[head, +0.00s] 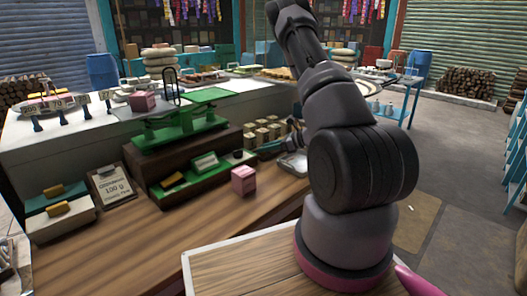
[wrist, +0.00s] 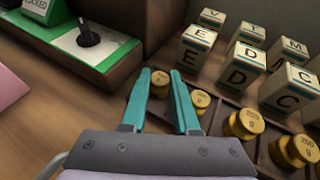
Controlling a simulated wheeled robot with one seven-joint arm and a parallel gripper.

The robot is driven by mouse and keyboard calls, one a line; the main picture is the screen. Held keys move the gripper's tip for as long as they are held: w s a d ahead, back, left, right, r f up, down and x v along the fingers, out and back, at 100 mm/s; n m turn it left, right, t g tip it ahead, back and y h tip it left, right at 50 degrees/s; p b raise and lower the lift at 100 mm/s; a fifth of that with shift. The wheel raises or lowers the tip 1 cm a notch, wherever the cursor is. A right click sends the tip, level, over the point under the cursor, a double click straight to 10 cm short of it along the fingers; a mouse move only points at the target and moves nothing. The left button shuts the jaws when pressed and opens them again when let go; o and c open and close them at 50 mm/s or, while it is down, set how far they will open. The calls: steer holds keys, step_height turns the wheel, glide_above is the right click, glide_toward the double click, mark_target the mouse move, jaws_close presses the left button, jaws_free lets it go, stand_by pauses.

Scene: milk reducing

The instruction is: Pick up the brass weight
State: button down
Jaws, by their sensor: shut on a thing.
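In the wrist view the teal fingers of my gripper (wrist: 160,82) reach down into a dark compartmented rack and are closed on a small brass weight (wrist: 160,77). Part of the weight is hidden by the fingers. A second brass weight (wrist: 200,99) sits just right of the right finger. Larger brass weights marked 200 g (wrist: 243,124) stand farther right in the same rack. In the head view the finger end of my gripper (head: 270,147) shows small beside the rack, partly behind my arm; the held weight cannot be made out there.
Lettered blocks (wrist: 238,66) stand in rows behind the weights. A green balance (head: 180,128) stands on a wooden box left of the rack, with a pink block (head: 144,101) on its left pan. Another pink block (head: 243,181) sits on the bench.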

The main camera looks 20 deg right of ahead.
step_height(320, 180, up, 10)
stand_by(0.6)
stand_by(0.4)
